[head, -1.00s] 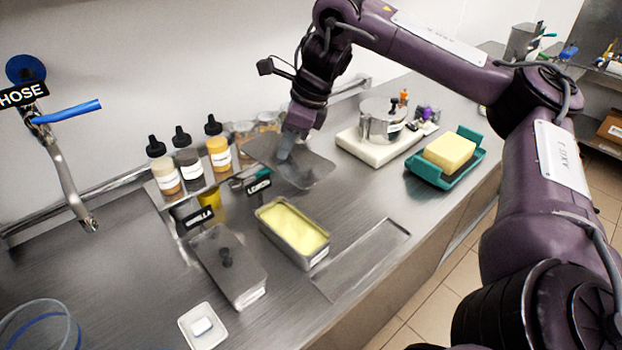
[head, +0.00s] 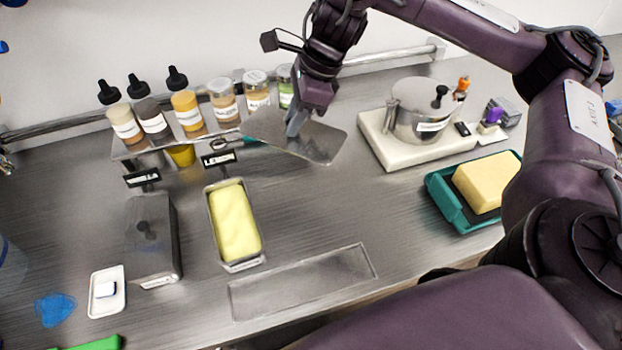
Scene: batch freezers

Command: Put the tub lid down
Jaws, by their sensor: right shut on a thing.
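The tub lid (head: 320,148) is a flat grey metal plate. My right gripper (head: 293,128) is shut on it and holds it, slightly tilted, in front of the row of jars; I cannot tell whether it touches the counter. The open lemon tub (head: 252,264), full of pale yellow ice cream, stands in front of the lid, behind it the LEMON sign (head: 219,158). To its left the vanilla tub (head: 162,262) has its dark lid with a knob on. My left gripper is out of view.
Several bottles and jars (head: 187,110) stand on a rack at the back. A pot (head: 421,110) on a white base (head: 383,152) and a yellow block in a teal tray (head: 450,209) stand right. A recessed panel (head: 300,283) lies in front. The counter between the lid and the panel is clear.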

